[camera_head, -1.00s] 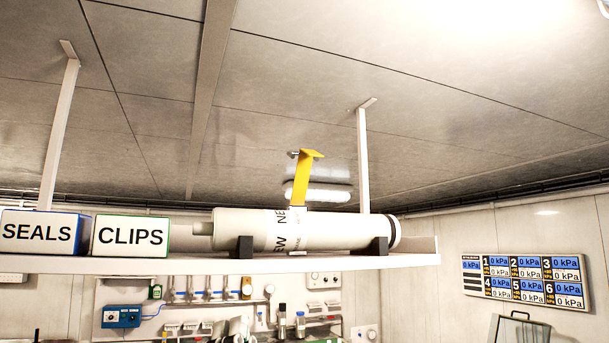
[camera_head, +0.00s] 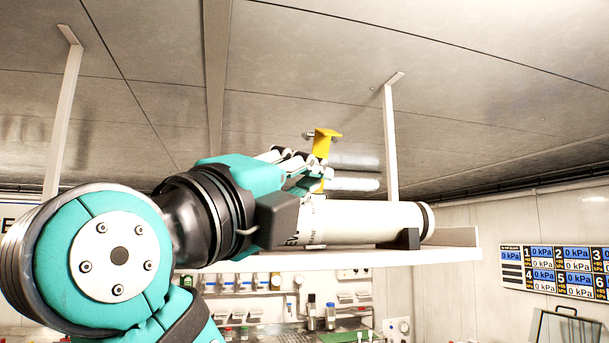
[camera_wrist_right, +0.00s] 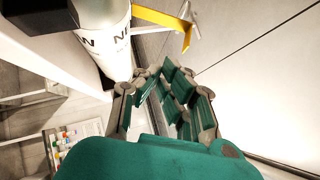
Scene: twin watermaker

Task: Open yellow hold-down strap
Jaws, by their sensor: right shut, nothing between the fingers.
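The yellow strap (camera_head: 325,140) stands up from the white cylinder (camera_head: 375,215), its bent end above the tube. In the right wrist view the strap (camera_wrist_right: 160,18) runs off the cylinder (camera_wrist_right: 108,45) to the right, beyond my fingertips. My right gripper (camera_head: 312,172) is shut and empty, close beside the strap in the head view and partly hiding its lower part. In the right wrist view my gripper (camera_wrist_right: 164,72) shows a gap between its fingertips and the strap. I cannot tell from the head view whether they touch. My left gripper is not in view.
The cylinder lies in black cradles (camera_head: 410,238) on a white shelf (camera_head: 455,237) hung from the ceiling by posts (camera_head: 390,140). A workbench area is below. A pressure display (camera_head: 560,270) is on the right wall. The space above the cylinder's right end is clear.

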